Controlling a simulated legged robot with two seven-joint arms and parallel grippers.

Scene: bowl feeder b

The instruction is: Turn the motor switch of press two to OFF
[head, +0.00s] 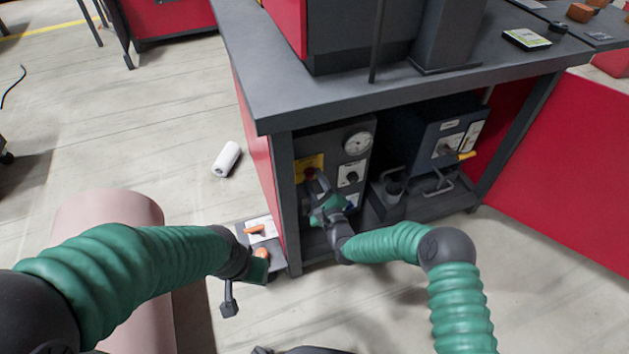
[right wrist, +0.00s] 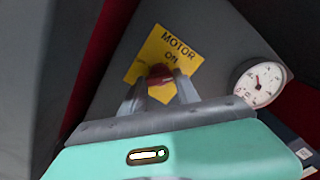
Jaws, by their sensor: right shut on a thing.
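The motor switch is a red knob on a yellow plate (head: 312,161) on the dark cabinet front under the bench. In the right wrist view the yellow plate (right wrist: 171,52) reads MOTOR, with smaller lettering below that is hard to read. My right gripper (head: 316,180) is at the plate. In the right wrist view, its two fingers stand on either side of the red knob (right wrist: 160,82), shut on it. The knob's pointing direction is mostly hidden. My left gripper (head: 243,283) hangs low left of the bench leg; its fingers are not clear.
A round gauge (head: 357,143) sits right of the plate. A second dark box (head: 450,135) with a yellow-handled switch stands further right under the bench. A small panel with an orange lever (head: 262,230) is beside the bench leg. A white roll (head: 226,158) lies on the floor.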

